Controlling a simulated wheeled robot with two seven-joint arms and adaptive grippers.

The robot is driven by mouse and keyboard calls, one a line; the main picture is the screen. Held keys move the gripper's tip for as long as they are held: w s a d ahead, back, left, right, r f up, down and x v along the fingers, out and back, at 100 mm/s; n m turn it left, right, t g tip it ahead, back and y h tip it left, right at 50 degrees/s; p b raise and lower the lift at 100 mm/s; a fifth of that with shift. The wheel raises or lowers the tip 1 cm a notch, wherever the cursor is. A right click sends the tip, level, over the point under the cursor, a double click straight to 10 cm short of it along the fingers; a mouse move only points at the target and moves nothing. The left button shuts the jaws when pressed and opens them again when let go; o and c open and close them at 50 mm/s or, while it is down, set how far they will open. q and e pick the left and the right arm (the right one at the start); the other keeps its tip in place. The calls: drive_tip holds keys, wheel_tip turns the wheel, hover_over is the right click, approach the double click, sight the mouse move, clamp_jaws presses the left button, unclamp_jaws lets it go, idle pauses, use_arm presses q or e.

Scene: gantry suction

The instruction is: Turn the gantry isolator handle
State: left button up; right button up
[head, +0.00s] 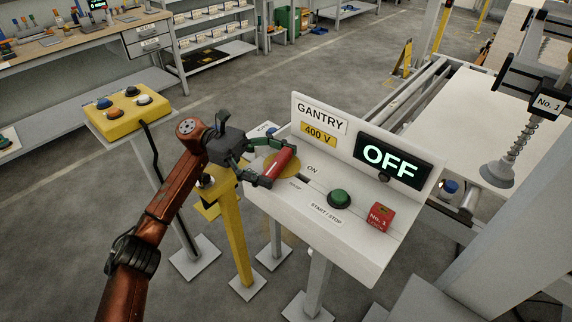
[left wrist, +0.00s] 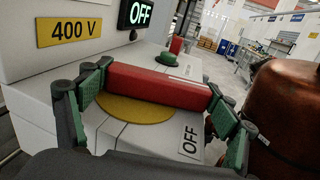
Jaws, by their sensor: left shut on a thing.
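The red isolator handle (head: 276,166) sits over a yellow round plate (head: 290,166) at the left end of the gantry console (head: 330,215). My left gripper (head: 270,165) is shut on the handle. In the left wrist view the red handle (left wrist: 158,86) lies between the green-padded fingers, across the yellow plate (left wrist: 135,110), with an OFF label (left wrist: 190,140) beside it. An ON label (head: 311,169) is right of the handle in the head view. The display (head: 391,162) reads OFF. My right gripper is not in view.
A suction cup (head: 497,174) hangs at the right.

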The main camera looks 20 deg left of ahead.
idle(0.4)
use_arm(q)
drive_tip(key=o, duration=1.7)
drive_tip(key=a, duration=0.4)
drive_tip(key=w+a, duration=0.1)
drive_tip(key=a, duration=0.7)
drive_tip(key=shift+w, duration=0.15)
